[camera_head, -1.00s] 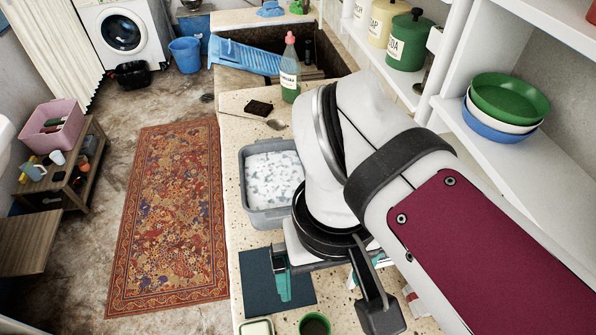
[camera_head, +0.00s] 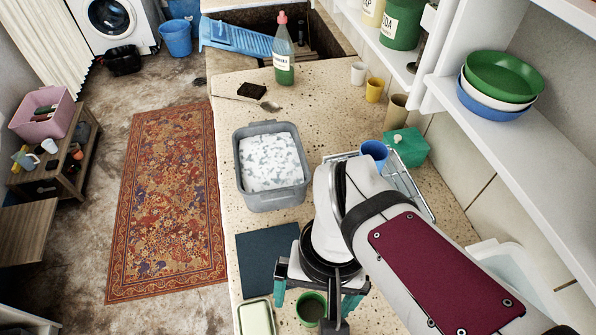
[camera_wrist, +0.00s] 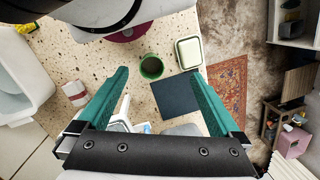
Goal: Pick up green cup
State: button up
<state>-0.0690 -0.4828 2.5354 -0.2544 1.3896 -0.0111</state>
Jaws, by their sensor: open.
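The green cup (camera_head: 311,308) stands upright on the speckled counter near the front, just right of the pale green soap dish. It shows dark inside. The wrist view shows both fingers (camera_wrist: 159,84) apart, not touching anything. Part of the cup is hidden by my gripper in the head view.
The soap dish (camera_head: 256,318) and a dark mat (camera_head: 265,261) lie left of the cup. A grey basin of suds (camera_head: 270,200) stands farther back. A blue cup (camera_head: 374,153) is by a wire rack (camera_head: 423,204). Bare counter (camera_head: 330,95) lies behind.

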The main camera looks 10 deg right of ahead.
jog(key=a+f+n+g+h, duration=0.3)
jog(key=a+f+n+h, duration=0.4)
jog(key=n, duration=0.6)
jog(key=n+t+h, duration=0.7)
jog(key=n+t, duration=0.2)
jog(key=n, duration=0.4)
send_near(320, 305)
jog(key=v, duration=0.5)
jog(key=shift+s+a+r, duration=0.2)
jog(key=shift+s+r, duration=0.05)
jog(key=shift+s, duration=0.2)
jog(key=shift+d+f+t, duration=0.15)
jog(key=shift+f+t, duration=0.15)
jog(key=x, duration=1.5)
jog(key=shift+w+f, duration=0.15)
jog(key=shift+w, duration=0.05)
jog(key=c, duration=1.5)
